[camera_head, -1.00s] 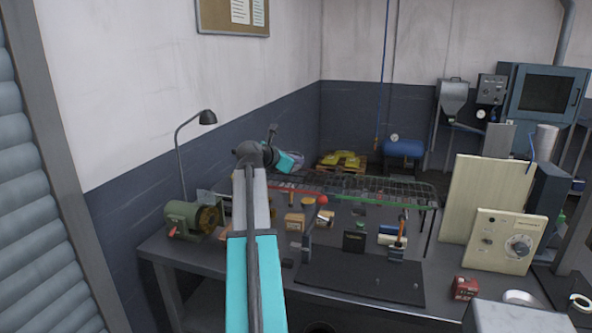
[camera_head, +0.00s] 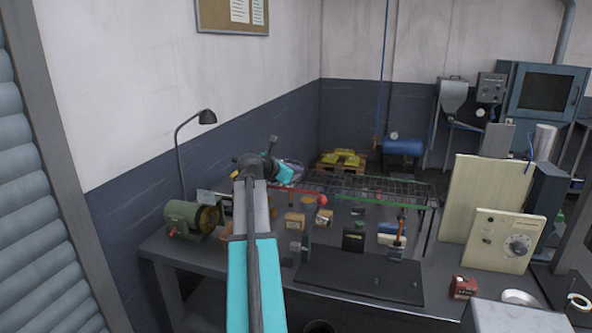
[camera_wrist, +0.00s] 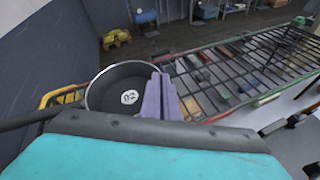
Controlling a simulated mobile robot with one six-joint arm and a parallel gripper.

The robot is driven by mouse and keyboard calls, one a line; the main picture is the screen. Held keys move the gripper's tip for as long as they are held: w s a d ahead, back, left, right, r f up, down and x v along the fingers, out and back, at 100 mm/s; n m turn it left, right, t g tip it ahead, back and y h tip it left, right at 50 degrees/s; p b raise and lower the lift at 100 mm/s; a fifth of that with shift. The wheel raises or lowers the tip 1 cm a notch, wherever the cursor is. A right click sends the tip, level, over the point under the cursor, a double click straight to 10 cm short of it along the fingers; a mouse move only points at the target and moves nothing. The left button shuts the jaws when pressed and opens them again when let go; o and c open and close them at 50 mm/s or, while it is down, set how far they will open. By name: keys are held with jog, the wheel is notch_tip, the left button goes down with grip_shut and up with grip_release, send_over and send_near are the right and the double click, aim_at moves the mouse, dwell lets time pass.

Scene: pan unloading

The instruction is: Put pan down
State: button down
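The pan (camera_wrist: 107,92) is round and dark grey, with a white label marked with characters on its inside bottom. In the wrist view it is at left of centre. My gripper (camera_wrist: 161,92) has two lilac fingers close together at the pan's right rim, and they look shut on its wall. The pan's underside is hidden, so I cannot tell whether it touches anything. In the head view my arm reaches over the bench to the left end of the wire rack (camera_head: 385,190), where the pan is mostly hidden behind my wrist.
The wire rack, with red and green edge bars, also runs to the right in the wrist view (camera_wrist: 262,65). The workbench (camera_head: 225,262) holds a green grinder (camera_head: 190,220), a desk lamp (camera_head: 207,117), small boxes and a dark mat (camera_head: 350,280). Yellow items (camera_head: 343,157) lie on a pallet behind.

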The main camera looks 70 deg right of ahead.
jog(key=c, duration=2)
grip_release()
jog(key=b+v, duration=0.2)
jog(key=v, duration=1)
